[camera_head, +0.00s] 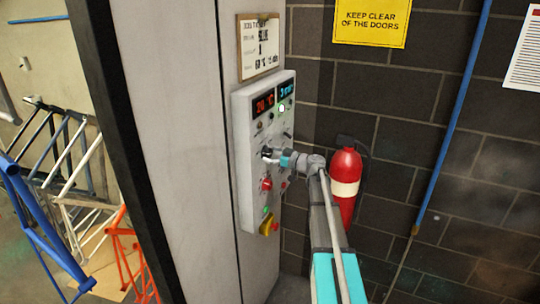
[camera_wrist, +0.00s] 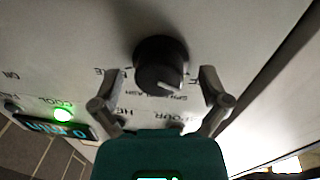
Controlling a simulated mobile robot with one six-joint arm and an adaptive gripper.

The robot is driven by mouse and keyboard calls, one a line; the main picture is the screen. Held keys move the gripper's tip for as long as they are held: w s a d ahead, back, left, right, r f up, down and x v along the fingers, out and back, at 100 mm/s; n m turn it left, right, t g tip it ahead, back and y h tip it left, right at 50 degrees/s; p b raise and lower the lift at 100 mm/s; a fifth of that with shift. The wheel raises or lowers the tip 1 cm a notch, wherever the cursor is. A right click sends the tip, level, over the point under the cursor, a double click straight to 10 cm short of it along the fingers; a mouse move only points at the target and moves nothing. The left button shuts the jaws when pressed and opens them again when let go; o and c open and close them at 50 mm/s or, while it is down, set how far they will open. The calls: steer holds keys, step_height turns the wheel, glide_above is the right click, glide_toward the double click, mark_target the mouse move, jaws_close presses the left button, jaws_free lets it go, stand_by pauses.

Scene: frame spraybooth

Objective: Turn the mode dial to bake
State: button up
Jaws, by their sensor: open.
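The mode dial (camera_wrist: 160,65) is a round black knob on the light control panel (camera_head: 245,170). In the wrist view it stands upper centre, with a pale pointer mark on its lower right side. Small labels ring it; the fingers cover some, and I cannot read a full "bake" label. My gripper (camera_wrist: 158,76) is open, one finger on each side of the dial, with visible gaps between fingers and knob. In the head view my gripper (camera_head: 271,156) is at the panel's middle and partly hides the dial.
The panel also carries a red knob (camera_head: 266,184), a yellow-based stop button (camera_head: 268,224) and red and blue displays (camera_head: 264,103). A red extinguisher (camera_head: 345,185) hangs on the brick wall close beside my arm. Bike frames (camera_head: 60,190) stand at left.

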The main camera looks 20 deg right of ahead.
steer(key=c, duration=1.1)
steer(key=shift+c, duration=0.2)
